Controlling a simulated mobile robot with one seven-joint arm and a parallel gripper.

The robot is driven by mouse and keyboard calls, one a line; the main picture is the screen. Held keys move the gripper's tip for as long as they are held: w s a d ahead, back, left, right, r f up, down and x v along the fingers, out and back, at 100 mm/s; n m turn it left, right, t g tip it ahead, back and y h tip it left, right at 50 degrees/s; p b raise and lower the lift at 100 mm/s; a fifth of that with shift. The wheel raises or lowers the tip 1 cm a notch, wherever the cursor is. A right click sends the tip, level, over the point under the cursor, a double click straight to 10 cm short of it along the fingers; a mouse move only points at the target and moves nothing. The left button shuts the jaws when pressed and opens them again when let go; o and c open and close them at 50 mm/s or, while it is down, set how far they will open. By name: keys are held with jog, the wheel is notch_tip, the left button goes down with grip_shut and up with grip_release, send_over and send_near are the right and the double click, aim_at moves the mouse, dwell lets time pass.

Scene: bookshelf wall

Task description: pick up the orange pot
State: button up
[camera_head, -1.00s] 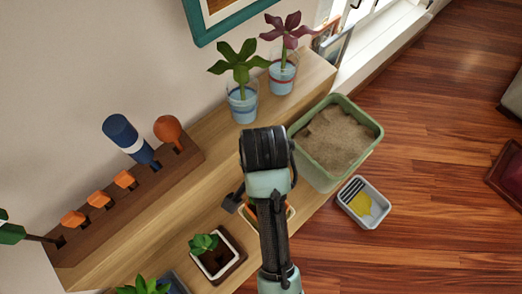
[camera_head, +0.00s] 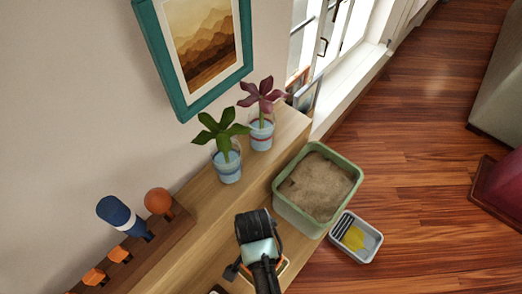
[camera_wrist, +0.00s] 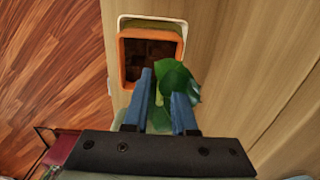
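The orange pot (camera_wrist: 124,62) shows in the wrist view as a square with an orange rim and dark contents, just beyond my fingertips. In the head view only a bit of its orange rim (camera_head: 284,264) shows beside my arm. My gripper (camera_wrist: 160,84) has two blue fingers apart with a gap between them. A green leaf (camera_wrist: 178,80) and pale stem show between and beyond the fingers. I cannot tell whether they touch the plant or the pot wall. In the head view my fingers are hidden under the wrist.
The pot is on a wooden shelf (camera_wrist: 235,60) against a pale-edged container. A green bin of sand (camera_head: 277,200) and a small grey tray (camera_head: 371,254) are to the right in the head view. Two potted plants in glasses (camera_head: 228,170) stand on the upper ledge. Wooden floor lies beyond.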

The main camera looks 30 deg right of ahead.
jog(key=shift+f, duration=1.55)
grip_shut()
jog(key=shift+r, duration=0.1)
